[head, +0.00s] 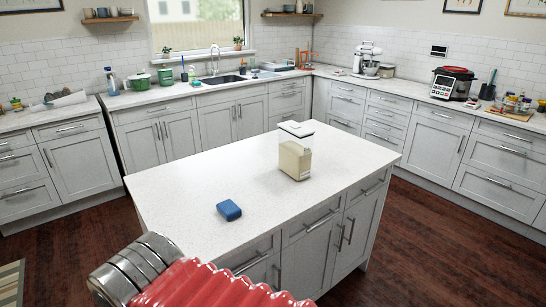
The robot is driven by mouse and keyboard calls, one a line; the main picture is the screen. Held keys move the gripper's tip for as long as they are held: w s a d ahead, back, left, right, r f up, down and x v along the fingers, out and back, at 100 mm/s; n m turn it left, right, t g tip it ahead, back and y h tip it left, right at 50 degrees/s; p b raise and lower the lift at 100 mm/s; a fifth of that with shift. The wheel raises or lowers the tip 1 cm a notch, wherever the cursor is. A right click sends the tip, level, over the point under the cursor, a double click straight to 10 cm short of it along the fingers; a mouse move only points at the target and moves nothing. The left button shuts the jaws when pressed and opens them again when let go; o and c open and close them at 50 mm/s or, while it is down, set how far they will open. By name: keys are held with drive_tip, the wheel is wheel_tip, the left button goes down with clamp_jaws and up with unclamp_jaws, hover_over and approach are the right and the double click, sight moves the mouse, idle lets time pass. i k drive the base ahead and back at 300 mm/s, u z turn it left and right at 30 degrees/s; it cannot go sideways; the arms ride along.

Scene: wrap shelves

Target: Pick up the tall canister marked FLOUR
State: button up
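A cream, box-like canister (295,160) stands upright on the white island top (200,190), right of its middle. No FLOUR marking can be read on it at this size. A flat white piece with a dark edge (297,128) shows at or just behind its top; I cannot tell whether it is the lid or a separate thing. My gripper is not in view. Red ridged and grey banded parts, apparently of my arm, show at the bottom edge, in front of the island and well short of the canister.
A small blue block (229,210) lies on the island, nearer and left of the canister. The rest of the island top is clear. Counters behind hold green pots (139,81), a stand mixer (367,59) and a red-lidded cooker (452,83). Dark wooden floor (430,240) is open at right.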

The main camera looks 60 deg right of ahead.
sight(295, 152)
drive_tip(key=u, duration=1.4)
drive_tip(key=k, duration=1.9)
drive_tip(key=z, duration=1.4)
